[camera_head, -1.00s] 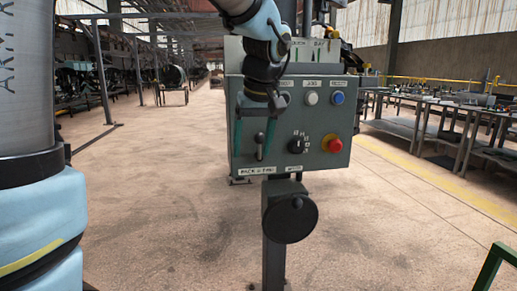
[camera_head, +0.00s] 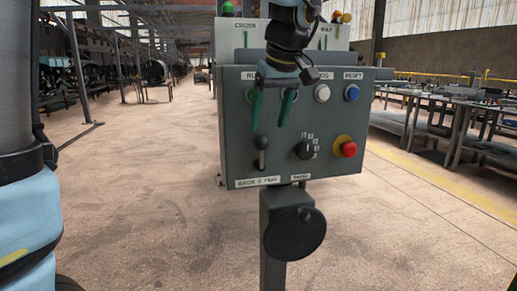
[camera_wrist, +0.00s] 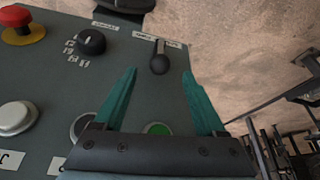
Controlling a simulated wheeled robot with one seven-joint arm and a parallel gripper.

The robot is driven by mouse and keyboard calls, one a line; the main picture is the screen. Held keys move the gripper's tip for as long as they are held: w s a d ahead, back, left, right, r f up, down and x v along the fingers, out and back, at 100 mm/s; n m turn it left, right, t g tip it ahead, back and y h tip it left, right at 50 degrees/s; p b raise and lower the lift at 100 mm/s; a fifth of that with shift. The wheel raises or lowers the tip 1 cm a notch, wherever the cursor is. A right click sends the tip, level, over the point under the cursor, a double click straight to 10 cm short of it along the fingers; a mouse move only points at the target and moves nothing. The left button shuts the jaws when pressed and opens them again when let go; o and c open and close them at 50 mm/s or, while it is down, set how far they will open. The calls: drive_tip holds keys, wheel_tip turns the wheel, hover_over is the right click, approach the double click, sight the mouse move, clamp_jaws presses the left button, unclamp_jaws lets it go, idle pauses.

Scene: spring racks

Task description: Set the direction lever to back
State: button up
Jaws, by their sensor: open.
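The direction lever (camera_head: 261,150) is a small stick with a dark round knob, low on the left of the grey control panel (camera_head: 235,130). A label reading BACK and another word sits below it. In the head view the lever stands about upright. In the wrist view the lever (camera_wrist: 160,60) lies ahead of the fingertips, roughly between their lines. My gripper (camera_head: 270,122) is open and empty, with two green fingers above the lever and apart from it. The gripper also shows in the wrist view (camera_wrist: 165,85).
The panel also carries a black rotary knob (camera_head: 305,151), a red stop button (camera_head: 348,149) on yellow, a white button (camera_head: 322,93) and a blue button (camera_head: 352,93). A black handwheel (camera_head: 295,233) is below. Worktables (camera_head: 440,105) stand at the right.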

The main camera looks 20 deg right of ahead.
sight(263, 145)
drive_tip(key=x, duration=0.9)
drive_tip(key=shift+w+f+p, duration=0.1)
drive_tip(key=shift+f+p, duration=0.25)
drive_tip(key=shift+p, duration=0.05)
clamp_jaws()
idle(0.9)
